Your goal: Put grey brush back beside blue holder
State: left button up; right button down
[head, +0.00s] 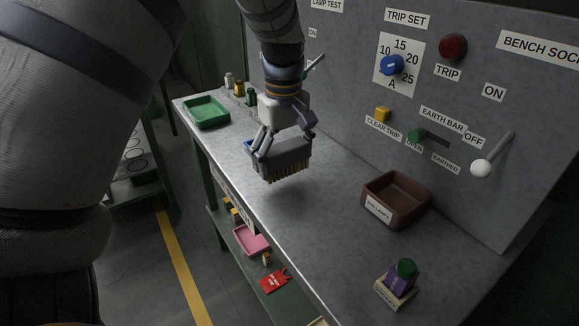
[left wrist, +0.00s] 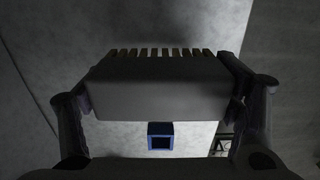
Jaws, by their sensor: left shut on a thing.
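The grey brush (head: 283,160) is a grey block with a row of tan bristles pointing down. My left gripper (head: 282,144) is shut on it and holds it above the grey bench top. In the left wrist view the brush (left wrist: 158,88) spans the space between the two fingers. The blue holder (left wrist: 160,137) shows there as a small square blue frame with a dark middle, beyond the brush and apart from it. In the head view only a bit of blue (head: 249,145) shows at the brush's left, mostly hidden. My right gripper is not in view.
A green tray (head: 208,112) and small bottles stand at the far end of the bench. A brown bin (head: 396,199) and a wooden block with a green-topped purple piece (head: 400,279) are nearer. A control panel (head: 345,110) with a lever rises behind. The bench centre is clear.

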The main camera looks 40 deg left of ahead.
aim_at(286, 169)
pick_arm(q)
jog(key=shift+d+f, duration=0.1)
jog(key=shift+f, duration=1.2)
jog(key=shift+f, duration=0.1)
jog(key=o, duration=1.1)
jog(key=shift+f, duration=0.1)
jog(key=shift+c, duration=0.2)
notch_tip(286, 169, up, 12)
jog(key=shift+r, duration=0.25)
